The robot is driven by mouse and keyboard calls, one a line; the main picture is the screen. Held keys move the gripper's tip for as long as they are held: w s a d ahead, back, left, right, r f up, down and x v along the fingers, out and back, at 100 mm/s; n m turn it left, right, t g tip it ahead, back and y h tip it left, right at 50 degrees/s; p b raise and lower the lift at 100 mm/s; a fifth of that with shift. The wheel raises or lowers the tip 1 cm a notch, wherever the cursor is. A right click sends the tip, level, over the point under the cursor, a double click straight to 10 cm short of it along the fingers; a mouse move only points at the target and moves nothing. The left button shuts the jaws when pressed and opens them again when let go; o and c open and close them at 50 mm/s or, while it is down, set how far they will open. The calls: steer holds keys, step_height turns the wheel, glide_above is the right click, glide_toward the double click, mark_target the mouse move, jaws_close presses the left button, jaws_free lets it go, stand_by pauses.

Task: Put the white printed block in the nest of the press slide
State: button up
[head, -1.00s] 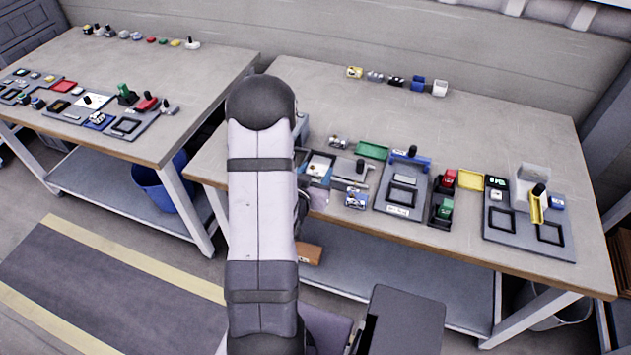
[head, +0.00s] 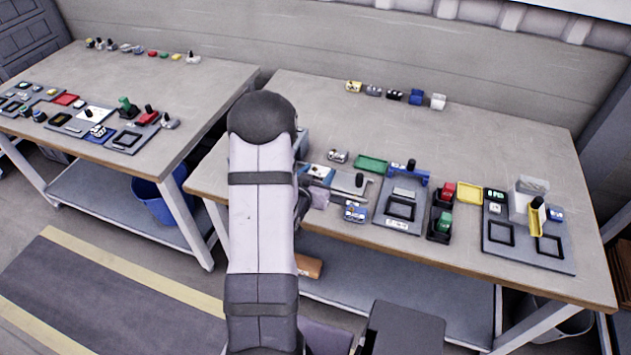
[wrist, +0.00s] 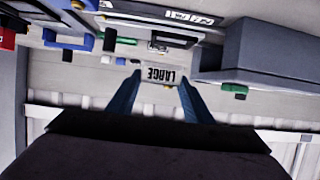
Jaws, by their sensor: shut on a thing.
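My gripper (wrist: 160,88) is shut on a white block (wrist: 160,74) printed "LARGE", which appears upside down in the wrist view. The block is between the two blue fingertips, and the fixtures show beyond it. A grey plate with a black knob (head: 350,184) lies just right of my arm, beside a partly hidden station with a white and blue top (head: 318,171). I cannot tell for sure which part is the press slide, and its nest is not clearly visible.
To the right are a green tray (head: 371,163), a grey fixture with a blue bridge (head: 397,210), red and green blocks in black holders, a yellow tray (head: 469,192) and another grey fixture (head: 525,248). A large grey box (wrist: 262,55) is at the right in the wrist view.

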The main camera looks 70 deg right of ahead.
mark_target(318, 171)
steer(key=w+d, duration=0.2)
steer(key=d, duration=0.4)
steer(key=shift+d+r, duration=0.3)
steer(key=shift+f+b, duration=2.55)
steer(key=shift+f, duration=0.7)
steer(key=o, duration=1.2)
steer(key=shift+c, duration=0.2)
